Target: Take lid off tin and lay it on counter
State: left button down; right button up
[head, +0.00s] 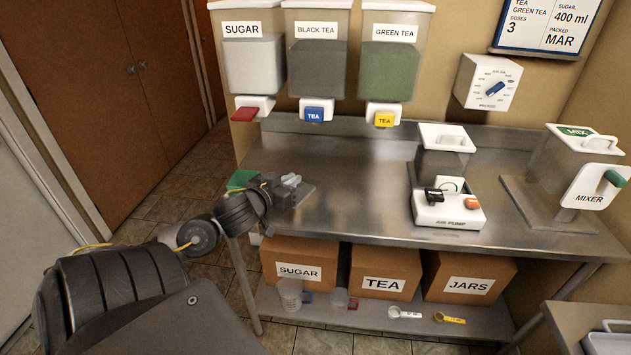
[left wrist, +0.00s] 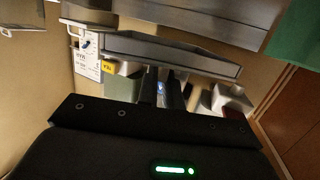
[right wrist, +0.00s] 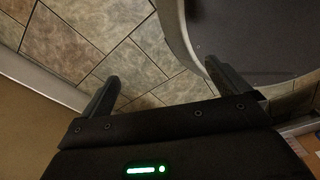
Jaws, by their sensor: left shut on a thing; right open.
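A green thing (head: 241,179) shows behind my left wrist, partly hidden; I cannot make out a tin for certain. My right gripper (right wrist: 160,88) is open and empty above the tiled floor.
An air pump unit (head: 449,208) and a mixer (head: 570,175) stand on the counter's right half. Sugar (head: 254,60), black tea (head: 317,65) and green tea (head: 390,70) dispensers hang above its back. The middle of the counter is clear. Boxes (head: 385,275) stand on the shelf below.

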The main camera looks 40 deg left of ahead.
pick_arm(q)
jog(key=shift+w+a+r, duration=0.1)
jog(key=shift+a, duration=0.15)
jog(key=shift+w, duration=0.2)
jog(key=w+d+f, duration=0.3)
jog(key=w+f, duration=0.1)
jog(key=w, duration=0.4)
send_over(334, 213)
jog(key=f, duration=0.5)
jog(key=shift+s+a+p, duration=0.15)
jog(key=shift+s+p, duration=0.1)
jog(key=shift+p, duration=0.1)
jog(key=shift+w+f, duration=0.25)
jog(key=f, duration=0.1)
jog(key=f+p, duration=0.1)
jog(key=f, duration=0.1)
jog(key=shift+w+d, duration=0.15)
jog(key=shift+d, duration=0.05)
jog(key=shift+f, duration=0.25)
pick_arm(e)
jog(key=shift+s+d+r, duration=0.15)
jog(key=shift+s+r, duration=0.6)
jog(key=shift+r, duration=0.05)
